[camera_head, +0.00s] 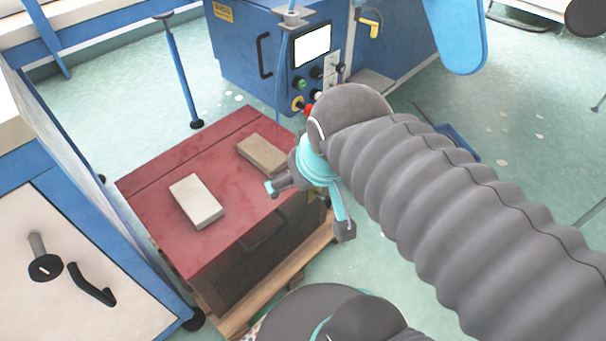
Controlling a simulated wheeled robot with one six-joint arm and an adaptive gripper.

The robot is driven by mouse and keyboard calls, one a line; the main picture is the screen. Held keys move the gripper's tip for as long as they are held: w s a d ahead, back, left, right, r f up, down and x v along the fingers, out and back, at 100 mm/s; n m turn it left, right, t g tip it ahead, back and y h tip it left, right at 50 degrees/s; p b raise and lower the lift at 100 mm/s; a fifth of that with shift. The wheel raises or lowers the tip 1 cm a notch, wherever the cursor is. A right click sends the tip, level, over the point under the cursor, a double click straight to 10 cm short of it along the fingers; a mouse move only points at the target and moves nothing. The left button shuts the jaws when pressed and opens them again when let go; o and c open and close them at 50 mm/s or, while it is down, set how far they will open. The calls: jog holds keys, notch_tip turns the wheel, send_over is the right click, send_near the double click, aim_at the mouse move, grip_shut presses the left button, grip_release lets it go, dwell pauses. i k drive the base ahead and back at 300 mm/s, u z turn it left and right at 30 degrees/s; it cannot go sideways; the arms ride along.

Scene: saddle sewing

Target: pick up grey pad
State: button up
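A light grey pad (196,201) lies flat on the left part of the red top of a chest (240,205). A brown block-like pad (263,154) lies on the same top, further back and to the right. My gripper (310,207) is at the right edge of the chest, to the right of both pads. Its two fingers are spread apart with nothing seen between them. Its height above the chest is hard to tell. My grey sleeved arm comes in from the lower right and hides the floor behind it.
The chest stands on a wooden pallet (238,320). A blue machine (240,50) with a screen and buttons stands behind it. A blue-framed cabinet (70,250) with a black handle is close on the left. Open green floor (130,110) lies behind left.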

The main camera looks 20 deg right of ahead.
aim_at(202, 207)
jog(key=z, duration=0.05)
jog(key=k, duration=0.5)
jog(key=z, duration=2.2)
jog(key=k, duration=1.4)
jog(key=u, duration=1.8)
